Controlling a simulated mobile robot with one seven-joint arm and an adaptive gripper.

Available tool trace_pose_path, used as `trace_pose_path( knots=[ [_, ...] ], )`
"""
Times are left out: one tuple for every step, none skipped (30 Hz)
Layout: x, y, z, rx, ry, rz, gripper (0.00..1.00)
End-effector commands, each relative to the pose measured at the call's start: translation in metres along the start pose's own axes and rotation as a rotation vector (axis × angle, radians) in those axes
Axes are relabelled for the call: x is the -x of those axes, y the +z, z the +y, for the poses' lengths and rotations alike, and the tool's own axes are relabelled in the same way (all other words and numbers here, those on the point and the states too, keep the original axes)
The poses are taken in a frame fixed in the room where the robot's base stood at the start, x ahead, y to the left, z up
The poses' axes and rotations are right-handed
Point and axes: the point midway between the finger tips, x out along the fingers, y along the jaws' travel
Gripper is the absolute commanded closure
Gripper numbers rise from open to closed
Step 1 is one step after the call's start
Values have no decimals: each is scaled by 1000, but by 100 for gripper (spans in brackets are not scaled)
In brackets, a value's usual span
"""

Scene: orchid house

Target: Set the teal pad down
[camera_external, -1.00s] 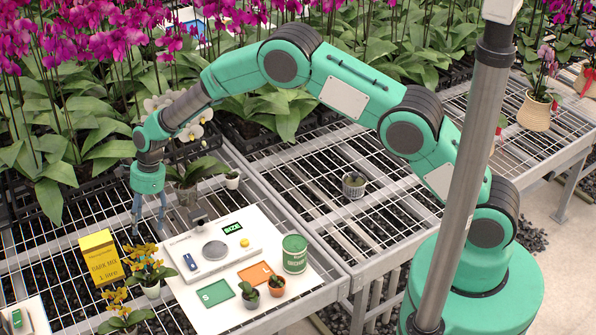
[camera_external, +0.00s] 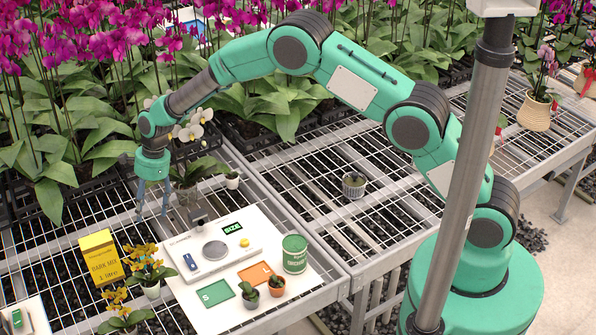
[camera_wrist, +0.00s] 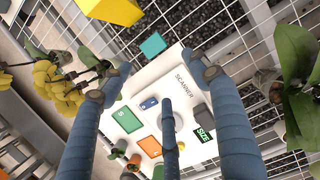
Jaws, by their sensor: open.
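My gripper (camera_external: 152,212) is open and empty, raised above the mesh bench to the left of the white scanner board (camera_external: 190,305). In the wrist view, its blue fingers (camera_wrist: 158,72) are spread apart. The teal pad (camera_wrist: 153,45) shows there as a flat square near the corner of the white board, clear of the fingers. I cannot tell whether it rests partly on the board or only on the mesh. I cannot make it out in the external view.
The scanner (camera_external: 195,276), green S mat (camera_external: 216,293), orange L mat (camera_external: 256,274) and green tin (camera_external: 294,254) stand on the board. A yellow box (camera_external: 101,258) and yellow orchids (camera_external: 148,264) are at left. A white orchid (camera_external: 190,172) stands close to my gripper.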

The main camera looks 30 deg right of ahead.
Motion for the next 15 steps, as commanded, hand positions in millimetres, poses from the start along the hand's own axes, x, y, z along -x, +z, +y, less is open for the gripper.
trace_pose_path(
  knots=[
    [19, -4, -3, 19, -11, -2, 39],
    [28, -8, -3, 33, -15, -2, 39],
    [43, -13, -4, 53, -23, -1, 39],
    [54, -17, -5, 71, -27, 0, 39],
    [66, -21, -5, 88, -34, 0, 39],
    [82, -28, -5, 113, -41, 3, 39],
    [94, -32, -5, 132, -47, 4, 39],
    [107, -38, -4, 152, -53, 6, 39],
    [123, -44, -3, 178, -61, 8, 39],
    [135, -49, -2, 197, -66, 10, 39],
    [147, -54, -1, 216, -72, 12, 39],
    [163, -62, 2, 241, -79, 16, 39],
    [174, -67, 3, 261, -85, 19, 39],
    [186, -72, 6, 280, -90, 22, 39],
    [201, -79, 8, 306, -98, 26, 39]
  ],
)
